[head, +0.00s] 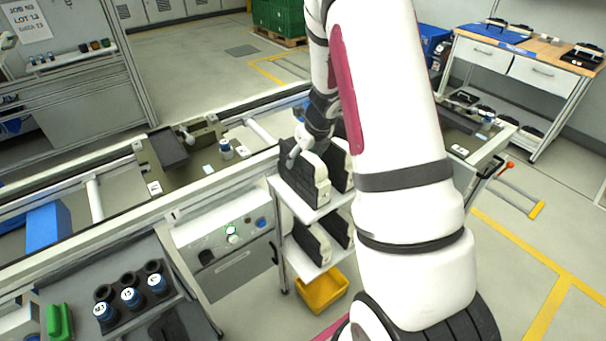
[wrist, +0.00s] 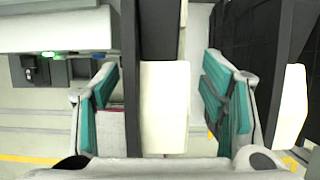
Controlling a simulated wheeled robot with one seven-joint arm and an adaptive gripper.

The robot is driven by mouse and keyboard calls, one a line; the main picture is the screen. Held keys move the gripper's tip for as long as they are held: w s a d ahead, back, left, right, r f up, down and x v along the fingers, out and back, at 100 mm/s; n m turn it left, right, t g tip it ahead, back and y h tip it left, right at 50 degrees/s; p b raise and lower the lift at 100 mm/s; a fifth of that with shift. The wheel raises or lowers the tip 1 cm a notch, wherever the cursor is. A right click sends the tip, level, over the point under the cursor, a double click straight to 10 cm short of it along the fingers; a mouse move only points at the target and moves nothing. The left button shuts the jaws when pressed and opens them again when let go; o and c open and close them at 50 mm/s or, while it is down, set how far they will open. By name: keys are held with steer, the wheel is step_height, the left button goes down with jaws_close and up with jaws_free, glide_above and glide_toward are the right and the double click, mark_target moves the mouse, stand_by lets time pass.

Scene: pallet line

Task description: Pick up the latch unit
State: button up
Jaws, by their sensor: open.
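A black and white latch unit (head: 301,184) stands upright on the top shelf of a small rack. In the wrist view its pale block (wrist: 164,108) and dark body (wrist: 160,32) lie between my fingers. My gripper (head: 306,150) is over the unit's upper part; my arm partly hides the area behind it. In the wrist view my gripper (wrist: 160,100) is open, with teal pads on both sides of the unit. Gaps show between each pad and the pale block. A second similar unit (head: 338,166) stands close by on the right, also seen in the wrist view (wrist: 262,50).
The rack's lower shelf (head: 313,262) holds more such units, above a yellow bin (head: 321,291). A conveyor line (head: 75,205) with a fixture plate runs behind and left. A control box (head: 228,235) stands left of the rack. Open floor (head: 510,275) lies on the right.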

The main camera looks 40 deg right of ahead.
steer(key=shift+x, duration=1.9)
steer(key=shift+r, duration=0.1)
steer(key=shift+c, duration=0.6)
steer(key=c, duration=1.4)
steer(key=shift+r, duration=0.1)
steer(key=shift+w+r, duration=0.1)
steer(key=shift+r, duration=0.35)
step_height(320, 180, up, 2)
steer(key=shift+r, duration=0.1)
steer(key=s+a+b, duration=0.1)
steer(key=s+a, duration=0.1)
steer(key=s, duration=0.2)
steer(key=s+a+r+b, duration=0.1)
steer(key=s+a, duration=0.2)
steer(key=s, duration=0.2)
steer(key=s+a, duration=0.3)
steer(key=s, duration=0.2)
steer(key=shift+r+b, duration=0.35)
steer(key=shift+b, duration=0.05)
